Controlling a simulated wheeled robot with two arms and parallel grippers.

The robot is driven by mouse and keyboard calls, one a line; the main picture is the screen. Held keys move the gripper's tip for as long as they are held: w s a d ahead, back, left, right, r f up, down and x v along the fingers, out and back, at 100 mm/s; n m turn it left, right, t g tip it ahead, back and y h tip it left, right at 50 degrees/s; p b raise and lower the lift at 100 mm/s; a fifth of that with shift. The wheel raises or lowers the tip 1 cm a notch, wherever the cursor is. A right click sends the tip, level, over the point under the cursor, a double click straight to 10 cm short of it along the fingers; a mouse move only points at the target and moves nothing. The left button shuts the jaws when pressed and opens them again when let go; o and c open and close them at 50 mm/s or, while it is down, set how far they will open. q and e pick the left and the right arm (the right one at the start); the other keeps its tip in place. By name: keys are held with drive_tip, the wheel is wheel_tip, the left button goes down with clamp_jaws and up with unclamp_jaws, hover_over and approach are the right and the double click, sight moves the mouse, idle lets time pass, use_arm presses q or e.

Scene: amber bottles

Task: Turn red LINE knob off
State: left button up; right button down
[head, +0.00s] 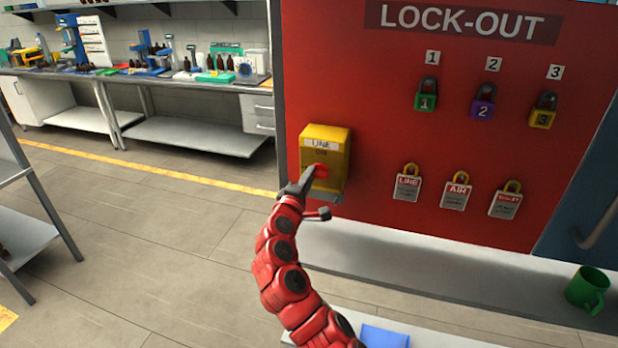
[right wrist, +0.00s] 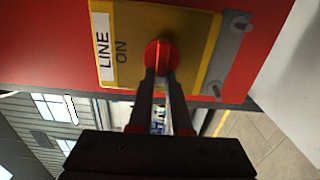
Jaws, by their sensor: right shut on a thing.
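The red LINE knob (head: 319,171) sits on the front of a yellow box (head: 340,148) on the red lock-out board. The box carries a white LINE label and the word ON. My right gripper (head: 308,180) reaches up to the knob from below. In the right wrist view the knob (right wrist: 161,54) is between the fingertips of my right gripper (right wrist: 161,76), which is shut on it. The fingers hide part of the knob. My left gripper is not in view.
The red board (head: 400,218) holds several coloured padlocks (head: 484,106) and tags (head: 456,192) right of the box. A pale ledge (head: 420,262) runs below, with a green mug (head: 588,288) at the right. A bench (head: 190,84) with bottles stands far left. The floor between is clear.

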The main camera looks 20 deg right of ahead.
drive_tip(key=c, duration=0.9)
unclamp_jaws()
drive_tip(key=shift+o, duration=0.2)
drive_tip(key=b+v, duration=0.6)
drive_tip(key=v, duration=1.1)
drive_tip(key=shift+a, duration=0.2)
drive_tip(key=shift+s+f, duration=0.1)
